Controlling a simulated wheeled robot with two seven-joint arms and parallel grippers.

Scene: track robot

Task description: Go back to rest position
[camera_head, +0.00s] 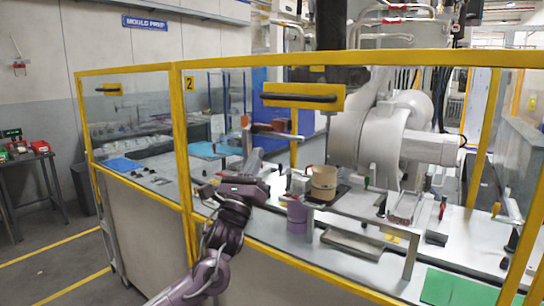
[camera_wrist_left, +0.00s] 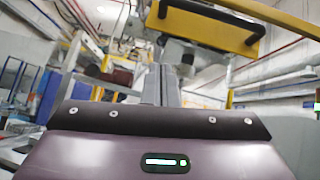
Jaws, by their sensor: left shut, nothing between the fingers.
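My left arm comes up from the bottom of the head view, and its purple-grey gripper (camera_head: 257,160) is raised in front of the yellow-framed enclosure. In the left wrist view the two grey fingers (camera_wrist_left: 161,85) are together with nothing between them. The fingers point up toward a yellow plate with a black handle, which shows at the top of that view. My right gripper is in neither view.
A yellow-framed enclosure (camera_head: 183,150) stands close ahead, with a yellow handle plate (camera_head: 303,97). Behind it are a tan pot (camera_head: 324,183), a purple cylinder (camera_head: 297,216), green sheets (camera_head: 457,289) and a large white machine arm (camera_head: 375,130). Open floor (camera_head: 60,262) lies at the left.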

